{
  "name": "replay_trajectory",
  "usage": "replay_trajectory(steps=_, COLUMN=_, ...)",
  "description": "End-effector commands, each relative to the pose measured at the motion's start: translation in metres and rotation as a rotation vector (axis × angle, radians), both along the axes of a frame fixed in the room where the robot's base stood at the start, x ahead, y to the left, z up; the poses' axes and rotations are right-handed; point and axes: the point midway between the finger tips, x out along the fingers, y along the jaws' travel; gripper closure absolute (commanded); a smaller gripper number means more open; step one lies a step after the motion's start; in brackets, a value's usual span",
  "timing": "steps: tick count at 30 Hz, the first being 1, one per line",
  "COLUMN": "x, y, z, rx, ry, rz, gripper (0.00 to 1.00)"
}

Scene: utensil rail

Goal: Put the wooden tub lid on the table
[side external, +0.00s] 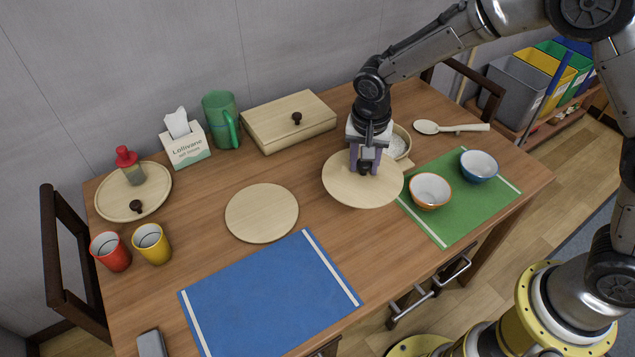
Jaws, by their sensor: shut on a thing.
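The wooden tub lid (343,187) is a round, pale wooden disc right of the table's middle. My gripper (366,169) points down over it and is shut on its knob, which the fingers mostly hide. The lid looks about level, and I cannot tell how far it is above the table. The open wooden tub (406,134), with white contents, stands just behind and right of the lid, partly hidden by my gripper. The wooden table (300,205) is under all of these.
A round wooden board (262,213) lies left of the lid. A blue mat (270,300) is in front. A green mat (462,207) with an orange bowl (430,191) and blue bowl (479,166) is right. A wooden box (289,122) stands behind. Bare table shows between board and box.

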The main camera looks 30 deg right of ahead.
Motion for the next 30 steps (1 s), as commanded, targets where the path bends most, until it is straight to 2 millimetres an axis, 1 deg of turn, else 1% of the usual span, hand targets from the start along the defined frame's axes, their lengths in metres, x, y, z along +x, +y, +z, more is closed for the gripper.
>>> replay_trajectory(steps=13, x=0.081, y=0.022, z=-0.038, rx=0.0, ry=0.0, rz=0.001, gripper=1.0)
replay_trajectory(steps=18, x=0.104, y=0.028, z=-0.067, rx=-0.001, ry=0.001, rz=0.0, gripper=1.0)
replay_trajectory(steps=21, x=0.115, y=0.031, z=-0.079, rx=0.0, ry=0.0, rz=0.0, gripper=1.0)
replay_trajectory(steps=24, x=0.121, y=0.032, z=-0.087, rx=0.0, ry=0.0, rz=0.0, gripper=1.0)
replay_trajectory(steps=30, x=0.127, y=0.034, z=-0.094, rx=0.0, ry=0.0, rz=0.0, gripper=1.0)
